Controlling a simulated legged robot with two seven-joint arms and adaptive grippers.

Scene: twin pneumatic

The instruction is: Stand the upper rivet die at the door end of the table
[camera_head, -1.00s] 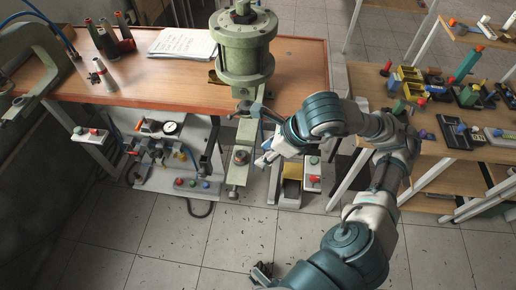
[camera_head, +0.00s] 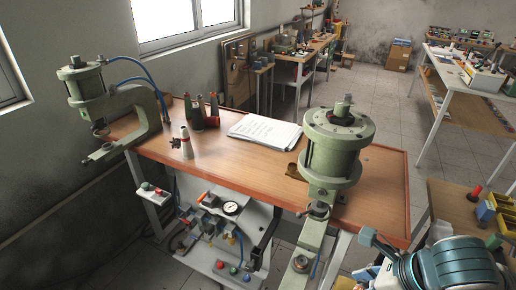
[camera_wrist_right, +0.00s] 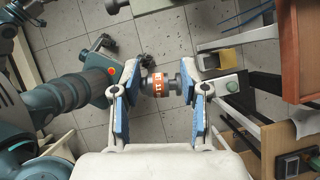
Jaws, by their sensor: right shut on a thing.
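My right gripper (camera_wrist_right: 160,74) is shut on a small dark, round metal die (camera_wrist_right: 177,82) with an orange band that bears white marks. The die lies crosswise between the two blue-padded fingers, over the floor in the right wrist view. In the head view, part of my right arm shows at the bottom right; its gripper and the die cannot be made out there. The wooden table (camera_head: 225,165) stands left of that arm, with a green pneumatic press at each end. My left gripper is not identifiable in either view. No door is visible.
The large press (camera_head: 335,150) stands at the table's right end, the smaller press (camera_head: 90,90) at the left. The right rear tabletop is bare. A side table (camera_head: 455,205) stands right.

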